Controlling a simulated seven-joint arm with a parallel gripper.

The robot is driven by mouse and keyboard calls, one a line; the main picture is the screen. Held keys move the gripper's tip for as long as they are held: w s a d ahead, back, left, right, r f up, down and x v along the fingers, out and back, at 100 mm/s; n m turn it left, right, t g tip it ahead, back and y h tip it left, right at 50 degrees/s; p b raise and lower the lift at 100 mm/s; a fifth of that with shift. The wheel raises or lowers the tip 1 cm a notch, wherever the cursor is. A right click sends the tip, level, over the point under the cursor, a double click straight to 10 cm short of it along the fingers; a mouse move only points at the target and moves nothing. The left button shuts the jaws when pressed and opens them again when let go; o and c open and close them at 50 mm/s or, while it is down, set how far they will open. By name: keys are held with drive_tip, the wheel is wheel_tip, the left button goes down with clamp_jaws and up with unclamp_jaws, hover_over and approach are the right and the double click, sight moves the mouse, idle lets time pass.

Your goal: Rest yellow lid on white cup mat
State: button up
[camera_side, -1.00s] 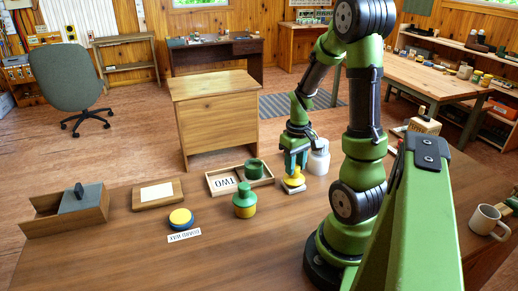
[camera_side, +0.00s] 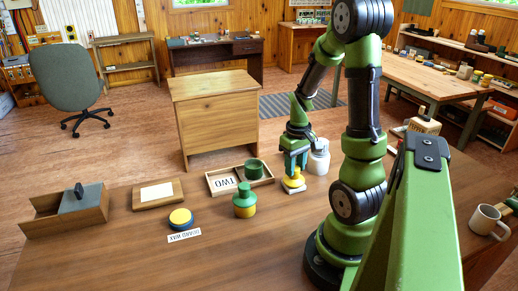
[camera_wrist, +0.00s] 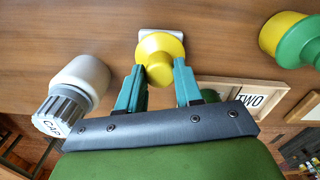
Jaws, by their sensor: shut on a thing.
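The yellow lid (camera_side: 292,184) is between the fingers of my gripper (camera_side: 295,168). In the wrist view the lid (camera_wrist: 160,50) is round with a wide flange and a narrower knob, and my gripper (camera_wrist: 160,75) is shut on the knob. The white cup mat (camera_wrist: 175,37) lies on the table directly behind and under the lid, mostly hidden by it. In the side view only a thin edge of the mat (camera_side: 293,191) shows below the lid. The lid is on the mat or very close above it; I cannot tell which.
A white bottle with a grey cap (camera_wrist: 82,82) stands close beside my gripper. A wooden tray marked TWO (camera_side: 226,183) holds a green cup (camera_side: 254,169). A green and yellow jar (camera_side: 244,203) and a blue-yellow tin (camera_side: 180,219) stand left.

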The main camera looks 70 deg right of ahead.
drive_tip(key=o, duration=1.2)
drive_tip(key=shift+o, duration=0.4)
drive_tip(key=o, duration=0.5)
drive_tip(key=shift+c, duration=0.2)
drive_tip(key=shift+r, duration=3.45)
